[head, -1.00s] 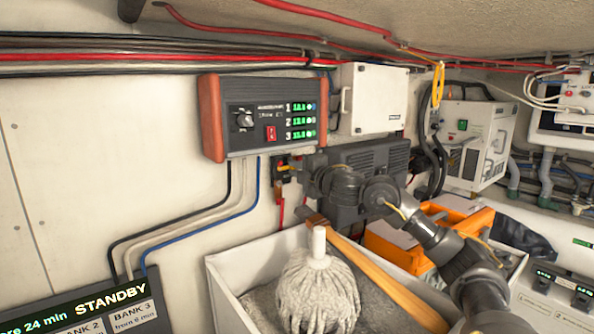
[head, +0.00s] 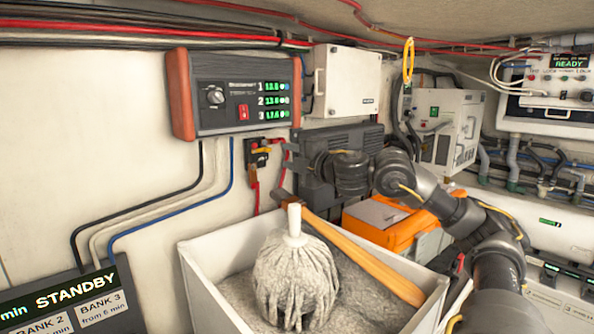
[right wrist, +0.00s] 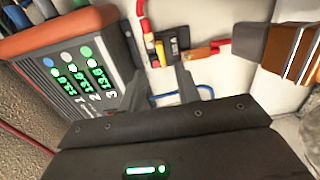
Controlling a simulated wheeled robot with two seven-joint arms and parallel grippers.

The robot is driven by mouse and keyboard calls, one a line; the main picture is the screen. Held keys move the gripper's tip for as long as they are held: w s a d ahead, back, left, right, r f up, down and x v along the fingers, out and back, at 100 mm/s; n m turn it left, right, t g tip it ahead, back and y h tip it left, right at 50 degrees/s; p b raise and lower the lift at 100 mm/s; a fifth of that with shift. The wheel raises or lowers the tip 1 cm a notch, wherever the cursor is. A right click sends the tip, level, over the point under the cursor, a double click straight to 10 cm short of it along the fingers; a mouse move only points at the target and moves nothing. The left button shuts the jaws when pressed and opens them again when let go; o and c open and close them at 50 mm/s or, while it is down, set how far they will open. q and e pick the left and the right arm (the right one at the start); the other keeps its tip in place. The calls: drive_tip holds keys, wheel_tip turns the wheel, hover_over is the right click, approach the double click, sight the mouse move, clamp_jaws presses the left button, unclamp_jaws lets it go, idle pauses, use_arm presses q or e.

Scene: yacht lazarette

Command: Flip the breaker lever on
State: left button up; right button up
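The breaker (head: 257,152) is a small black block on the white wall below the metered panel. Its yellow lever (head: 264,150) sticks out toward the right; I cannot tell whether that is on or off. In the right wrist view the breaker (right wrist: 176,40) lies just beyond my fingertips, with the yellow lever (right wrist: 160,53) on its left side. My right gripper (head: 292,166) is right of the breaker, its fingers mostly hidden. In the right wrist view the gripper (right wrist: 161,74) has its two grey fingers apart with nothing between them. My left gripper is out of view.
The metered panel (head: 225,92) hangs above the breaker. A white bin (head: 205,290) holding a mop (head: 295,275) stands below, with a wooden-handled tool (head: 370,262) across it. A dark finned box (head: 355,137) and an orange case (head: 385,225) are to the right.

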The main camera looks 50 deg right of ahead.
use_arm(q)
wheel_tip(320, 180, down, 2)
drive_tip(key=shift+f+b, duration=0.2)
drive_tip(key=shift+b, duration=0.55)
use_arm(e)
drive_tip(key=shift+s+a, duration=0.15)
drive_tip(key=shift+s, duration=1.05)
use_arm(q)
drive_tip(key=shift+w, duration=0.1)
